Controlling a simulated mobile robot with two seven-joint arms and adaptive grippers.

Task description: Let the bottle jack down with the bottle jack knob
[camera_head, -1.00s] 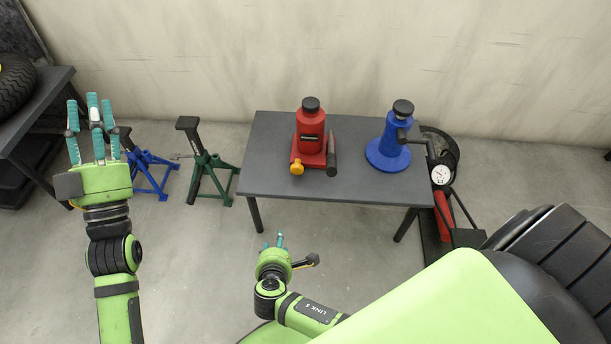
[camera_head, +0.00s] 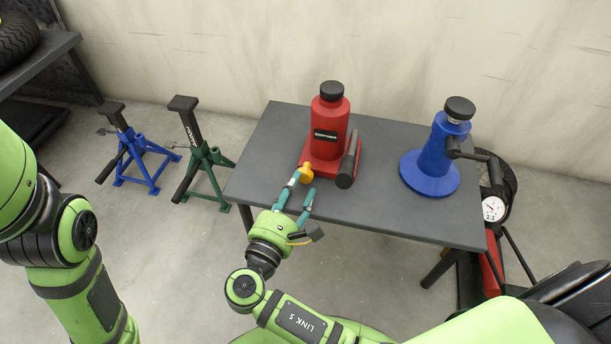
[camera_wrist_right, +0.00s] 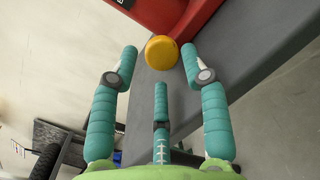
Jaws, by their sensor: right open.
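The red bottle jack (camera_head: 329,128) stands upright on the dark table, with a black cap and a black handle sleeve (camera_head: 348,160) at its right side. Its yellow knob (camera_head: 306,173) sticks out at the front left of the base. My right gripper (camera_head: 296,190) is open at the table's front edge, its teal fingers pointing at the knob. In the right wrist view, the knob (camera_wrist_right: 162,52) lies just beyond and between the spread fingertips (camera_wrist_right: 160,62); the red jack base (camera_wrist_right: 185,15) is behind it. My left arm shows at the left, its gripper out of frame.
A blue jack (camera_head: 431,160) stands on the right of the table (camera_head: 390,213). Blue (camera_head: 135,155) and green (camera_head: 200,155) axle stands are on the floor to the left. A round gauge (camera_head: 493,209) is right of the table.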

